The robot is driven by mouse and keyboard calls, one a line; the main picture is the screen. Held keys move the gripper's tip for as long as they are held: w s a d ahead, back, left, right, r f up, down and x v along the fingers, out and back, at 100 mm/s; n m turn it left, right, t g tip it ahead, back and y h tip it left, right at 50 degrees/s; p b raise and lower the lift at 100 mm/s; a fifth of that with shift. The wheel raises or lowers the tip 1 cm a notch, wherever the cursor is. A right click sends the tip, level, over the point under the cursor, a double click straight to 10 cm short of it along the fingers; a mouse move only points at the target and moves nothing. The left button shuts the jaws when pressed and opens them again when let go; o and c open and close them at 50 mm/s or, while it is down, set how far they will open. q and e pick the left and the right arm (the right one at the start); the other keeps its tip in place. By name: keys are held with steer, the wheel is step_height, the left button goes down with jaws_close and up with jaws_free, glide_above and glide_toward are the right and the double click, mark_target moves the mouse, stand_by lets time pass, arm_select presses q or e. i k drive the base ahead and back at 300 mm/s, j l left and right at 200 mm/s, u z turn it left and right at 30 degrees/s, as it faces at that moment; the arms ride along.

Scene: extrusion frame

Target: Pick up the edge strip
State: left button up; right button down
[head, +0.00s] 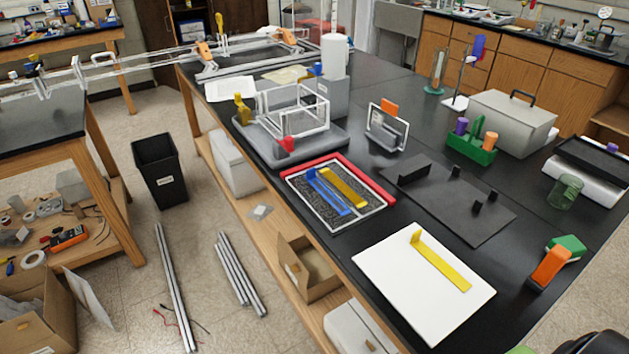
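A long yellow strip (442,263) with a raised tab at its far end lies on a white board (392,287) near the front of the black bench. A second yellow strip (343,188) lies beside blue strips (327,192) in a red and white framed tray with a dark speckled bed. I cannot tell from looks alone which one is the edge strip. Neither of my grippers can be made out in the head view.
A dark plate (450,203) with small black posts lies behind the white board. An orange and green clamp-like piece (550,266) stands to its right. A white frame stand (386,130) and a green holder (471,148) stand farther back. A dark rounded shape fills the bottom right corner.

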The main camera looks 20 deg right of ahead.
mark_target(447, 270)
steer(key=k+l+z, duration=0.1)
steer(key=z, duration=0.3)
steer(key=k+l+z, duration=0.1)
steer(key=z, duration=0.3)
steer(key=l+z, duration=0.25)
steer(key=z, duration=0.2)
steer(key=k+j+z, duration=0.1)
steer(key=j+z, duration=0.35)
steer(key=k+j+z, duration=0.15)
steer(key=z, duration=0.3)
steer(key=k+j+z, duration=0.2)
steer(key=j+z, duration=0.25)
